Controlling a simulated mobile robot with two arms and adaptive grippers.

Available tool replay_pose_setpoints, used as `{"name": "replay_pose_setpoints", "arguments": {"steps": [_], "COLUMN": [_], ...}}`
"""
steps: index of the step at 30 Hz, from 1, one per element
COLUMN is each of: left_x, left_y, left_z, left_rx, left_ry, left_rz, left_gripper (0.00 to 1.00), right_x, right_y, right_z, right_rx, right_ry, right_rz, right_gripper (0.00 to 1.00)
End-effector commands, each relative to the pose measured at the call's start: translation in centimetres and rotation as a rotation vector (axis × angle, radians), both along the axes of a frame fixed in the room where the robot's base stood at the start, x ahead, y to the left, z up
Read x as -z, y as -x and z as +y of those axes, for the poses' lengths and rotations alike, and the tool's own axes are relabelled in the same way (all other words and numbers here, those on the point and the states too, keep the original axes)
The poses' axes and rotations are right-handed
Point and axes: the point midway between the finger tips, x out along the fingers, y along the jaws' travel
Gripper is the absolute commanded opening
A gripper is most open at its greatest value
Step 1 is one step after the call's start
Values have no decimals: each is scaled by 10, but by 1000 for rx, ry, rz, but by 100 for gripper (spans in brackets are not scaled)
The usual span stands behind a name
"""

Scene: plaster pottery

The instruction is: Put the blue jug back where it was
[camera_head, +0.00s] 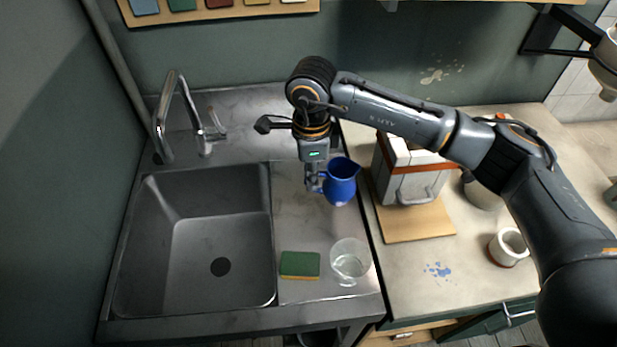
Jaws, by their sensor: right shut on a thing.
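The blue jug (341,184) is upright over the steel drainboard, right of the sink. My right gripper (316,182) is shut on the jug at its left side, where the handle seems to be. The fingers partly cover that side. I cannot tell whether the jug's base touches the drainboard or hangs a little above it. My left gripper is not in view.
A glass (350,260) and a green sponge (300,265) stand at the drainboard's front. The sink (210,240) with its tap (170,115) is at left. Right are a white plaster mould (405,178) on a wooden board (418,224) and a white cup (508,247).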

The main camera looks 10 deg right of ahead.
Motion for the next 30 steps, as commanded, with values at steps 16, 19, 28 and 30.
{"name": "replay_pose_setpoints", "arguments": {"steps": [16,19,28,30], "left_x": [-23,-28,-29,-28], "left_y": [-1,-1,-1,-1], "left_z": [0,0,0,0], "left_rx": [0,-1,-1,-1], "left_ry": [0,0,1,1], "left_rz": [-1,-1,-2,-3], "left_gripper": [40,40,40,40], "right_x": [51,66,80,80], "right_y": [-39,-38,-39,-39], "right_z": [3,3,3,3], "right_rx": [-1,0,-3,-3], "right_ry": [2,2,1,1], "right_rz": [4,5,1,1], "right_gripper": [0,0,0,0]}}
